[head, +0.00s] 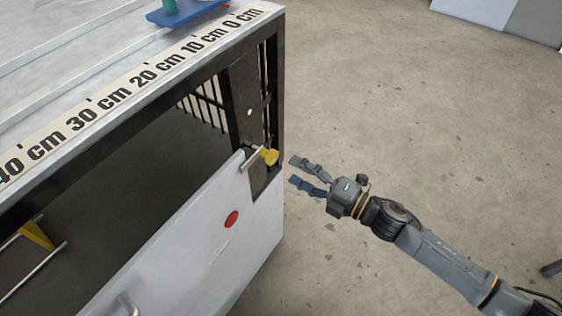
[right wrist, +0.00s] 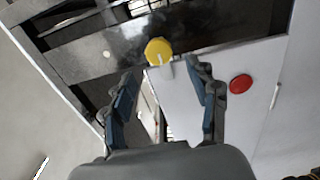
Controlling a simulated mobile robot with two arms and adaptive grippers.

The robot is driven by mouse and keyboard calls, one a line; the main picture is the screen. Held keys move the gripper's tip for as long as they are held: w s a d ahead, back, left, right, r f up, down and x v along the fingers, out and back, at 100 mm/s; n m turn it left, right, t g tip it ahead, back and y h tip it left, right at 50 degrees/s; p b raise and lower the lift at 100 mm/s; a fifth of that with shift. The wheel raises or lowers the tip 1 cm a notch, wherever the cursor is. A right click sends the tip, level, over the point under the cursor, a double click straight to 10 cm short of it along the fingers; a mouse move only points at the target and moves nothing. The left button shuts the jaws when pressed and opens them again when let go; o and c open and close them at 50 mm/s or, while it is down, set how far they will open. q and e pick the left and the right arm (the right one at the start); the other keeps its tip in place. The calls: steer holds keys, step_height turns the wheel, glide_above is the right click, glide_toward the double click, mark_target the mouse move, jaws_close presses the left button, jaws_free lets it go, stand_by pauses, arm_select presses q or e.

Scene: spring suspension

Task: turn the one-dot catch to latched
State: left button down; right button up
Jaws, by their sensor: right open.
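A yellow catch (head: 269,156) with a thin metal bar sits at the right end of the white panel (head: 190,240), by the dark corner post. One white dot (head: 249,112) shows on the post above it. In the right wrist view the catch's round yellow knob (right wrist: 158,51) lies just beyond the fingertips, about midway between them. My right gripper (head: 294,171) is open and empty, to the right of the catch and apart from it. It also shows in the right wrist view (right wrist: 160,74). My left gripper is out of view.
A second yellow catch (head: 38,234) with a metal bar is at the left. A red oval (head: 231,219) marks the panel. A centimetre scale (head: 110,95) runs along the top, with a blue tray (head: 185,13) behind it.

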steer(key=v, duration=0.4)
steer(key=shift+a, duration=0.1)
stand_by(0.3)
steer(key=w+d+f+m+t+h, duration=0.1)
steer(key=d+f+m+h, duration=0.5)
steer(key=f, duration=0.7)
steer(key=d+f+m+h, duration=0.4)
steer(key=d+f+m, duration=0.4)
steer(key=f, duration=0.6)
steer(key=s+d+f+m+g+h, duration=0.35)
steer(key=s+f+m, duration=0.25)
steer(key=s+f, duration=0.7)
steer(key=s+a+f+m+g, duration=0.1)
steer(key=s+f, duration=0.3)
steer(key=s, duration=0.4)
steer(key=s+a+f+m+g, duration=0.1)
steer(key=s+f+m+g, duration=0.2)
steer(key=s, duration=0.6)
steer(key=s+a+f+m+g+h, duration=0.1)
steer(key=s+f+m+g, duration=0.1)
steer(key=s+f, duration=0.3)
steer(key=s+g, duration=0.1)
steer(key=s, duration=0.3)
steer(key=shift+f+m, duration=0.3)
